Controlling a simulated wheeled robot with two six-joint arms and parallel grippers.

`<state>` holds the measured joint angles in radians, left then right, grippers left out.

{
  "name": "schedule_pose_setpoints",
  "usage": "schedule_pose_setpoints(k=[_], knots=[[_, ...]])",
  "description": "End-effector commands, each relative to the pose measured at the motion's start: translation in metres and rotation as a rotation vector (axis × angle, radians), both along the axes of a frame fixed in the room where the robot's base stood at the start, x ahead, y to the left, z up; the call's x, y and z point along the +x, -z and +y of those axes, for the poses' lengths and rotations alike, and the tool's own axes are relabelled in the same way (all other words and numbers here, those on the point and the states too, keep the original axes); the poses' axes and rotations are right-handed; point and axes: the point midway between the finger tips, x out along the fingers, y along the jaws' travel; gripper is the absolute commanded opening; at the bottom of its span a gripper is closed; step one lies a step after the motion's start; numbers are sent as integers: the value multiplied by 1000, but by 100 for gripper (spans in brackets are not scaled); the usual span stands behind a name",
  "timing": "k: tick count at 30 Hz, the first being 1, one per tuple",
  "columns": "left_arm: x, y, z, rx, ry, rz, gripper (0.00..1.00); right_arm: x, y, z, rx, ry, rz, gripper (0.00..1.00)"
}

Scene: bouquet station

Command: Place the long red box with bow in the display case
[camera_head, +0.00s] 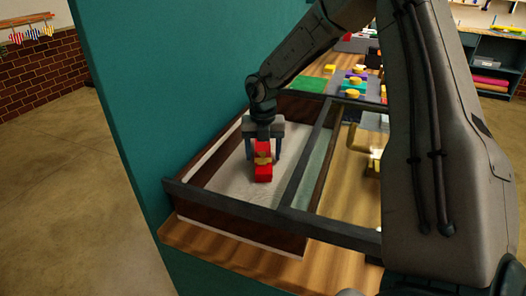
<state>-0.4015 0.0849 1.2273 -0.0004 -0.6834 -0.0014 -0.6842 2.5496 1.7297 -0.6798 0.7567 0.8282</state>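The long red box with a yellow-gold bow (263,173) lies on the pale floor inside the left compartment of the display case (250,210). My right gripper (262,153) reaches down into the case over the box. Its two grey fingers are spread, one on each side of the box, with small gaps showing between fingers and box. The far end of the box is partly hidden by the gripper. My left gripper is not in view.
The case has a dark raised rim and a dark divider (303,165). A teal wall (150,100) stands close on the left. Behind are a green mat (308,84) and several small colourful boxes (353,82). My arm hides much of the right side.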

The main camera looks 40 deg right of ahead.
Motion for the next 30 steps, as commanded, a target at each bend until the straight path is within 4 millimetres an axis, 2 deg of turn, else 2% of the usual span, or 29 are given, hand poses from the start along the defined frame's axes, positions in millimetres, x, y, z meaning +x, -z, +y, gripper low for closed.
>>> schedule_pose_setpoints(k=[11, 22, 30], knots=[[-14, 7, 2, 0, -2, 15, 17, 0, -3, 0, 0, 0, 0, 62], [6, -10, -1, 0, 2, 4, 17, 0, -66, 0, 0, 0, -3, 62], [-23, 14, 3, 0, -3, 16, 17, 0, -80, 0, 0, 0, 0, 62]])
